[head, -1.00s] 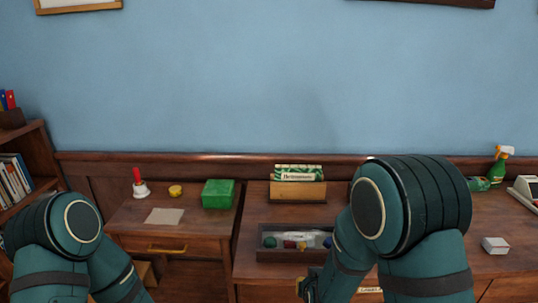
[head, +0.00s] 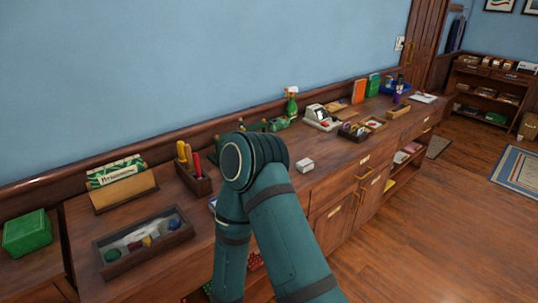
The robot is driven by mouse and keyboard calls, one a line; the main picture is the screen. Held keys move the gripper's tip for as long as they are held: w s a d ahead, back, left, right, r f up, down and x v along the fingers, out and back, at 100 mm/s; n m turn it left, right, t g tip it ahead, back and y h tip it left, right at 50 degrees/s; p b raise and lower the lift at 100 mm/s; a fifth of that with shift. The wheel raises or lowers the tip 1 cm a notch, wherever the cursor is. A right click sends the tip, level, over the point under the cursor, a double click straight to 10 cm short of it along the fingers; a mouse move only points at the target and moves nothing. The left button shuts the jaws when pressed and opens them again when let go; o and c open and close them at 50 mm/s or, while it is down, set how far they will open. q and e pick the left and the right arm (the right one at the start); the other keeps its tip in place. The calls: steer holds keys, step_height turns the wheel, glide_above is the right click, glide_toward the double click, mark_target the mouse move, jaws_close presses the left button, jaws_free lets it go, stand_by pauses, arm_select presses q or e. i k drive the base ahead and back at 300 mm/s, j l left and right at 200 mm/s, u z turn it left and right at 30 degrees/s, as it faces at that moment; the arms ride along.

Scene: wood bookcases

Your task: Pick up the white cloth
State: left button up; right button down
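No item in the head view is clearly a white cloth. A flat whitish item (head: 423,98) lies near the far right end of the long wooden counter (head: 335,180); it is too small to tell whether it is cloth or paper. A small white box-like item (head: 305,165) sits on the counter just right of my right arm. My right arm rises in the middle of the view and hides part of the counter; its gripper is not visible. My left arm and gripper are out of view.
An open tray (head: 143,243) of small items, a pen holder (head: 193,178), a green box (head: 27,233), a spray bottle (head: 291,103) and a white machine (head: 320,118) stand on the furniture along the wall. Open wooden floor (head: 430,235) lies at right, with a rug (head: 520,170).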

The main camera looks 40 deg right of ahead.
mark_target(306, 164)
steer(key=z, duration=1.7)
